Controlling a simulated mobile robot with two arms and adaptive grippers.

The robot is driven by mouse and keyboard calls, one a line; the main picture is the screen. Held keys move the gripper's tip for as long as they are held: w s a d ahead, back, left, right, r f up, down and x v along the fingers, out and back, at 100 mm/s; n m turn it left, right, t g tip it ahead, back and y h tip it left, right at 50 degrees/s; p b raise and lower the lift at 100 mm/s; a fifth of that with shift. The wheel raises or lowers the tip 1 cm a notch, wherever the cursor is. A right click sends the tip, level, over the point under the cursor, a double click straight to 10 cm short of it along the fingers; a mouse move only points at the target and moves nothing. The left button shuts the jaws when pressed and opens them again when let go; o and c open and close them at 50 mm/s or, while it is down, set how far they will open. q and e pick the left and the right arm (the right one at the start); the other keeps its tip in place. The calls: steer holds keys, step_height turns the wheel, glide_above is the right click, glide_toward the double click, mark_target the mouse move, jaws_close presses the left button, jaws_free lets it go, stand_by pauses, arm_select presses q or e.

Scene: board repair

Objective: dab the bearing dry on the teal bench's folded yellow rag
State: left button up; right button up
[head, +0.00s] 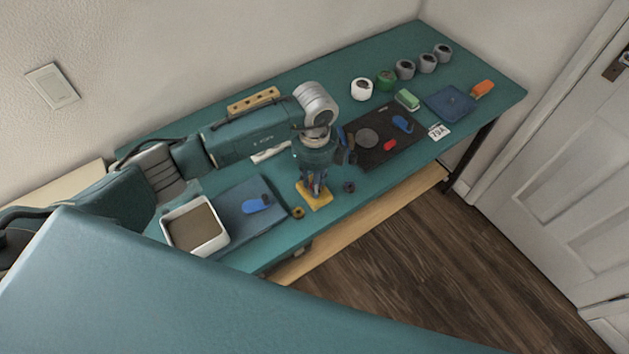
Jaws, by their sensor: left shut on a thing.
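The folded yellow rag (322,200) lies on the teal bench (300,92) near its front edge. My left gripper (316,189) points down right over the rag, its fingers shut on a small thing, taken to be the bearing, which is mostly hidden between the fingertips. I cannot tell whether it touches the rag. My right gripper is not in view.
A brownish ring (298,212) and a dark ring (348,187) lie beside the rag. To the left are a blue mat (236,211) and a white-rimmed bin (169,232). A black board (376,152) lies right, with several rolls (405,69) behind.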

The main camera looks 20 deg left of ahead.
arm_select(q)
steer(key=shift+s, duration=0.1)
stand_by(0.5)
steer(key=shift+r+p, duration=2.4)
steer(key=shift+r, duration=0.6)
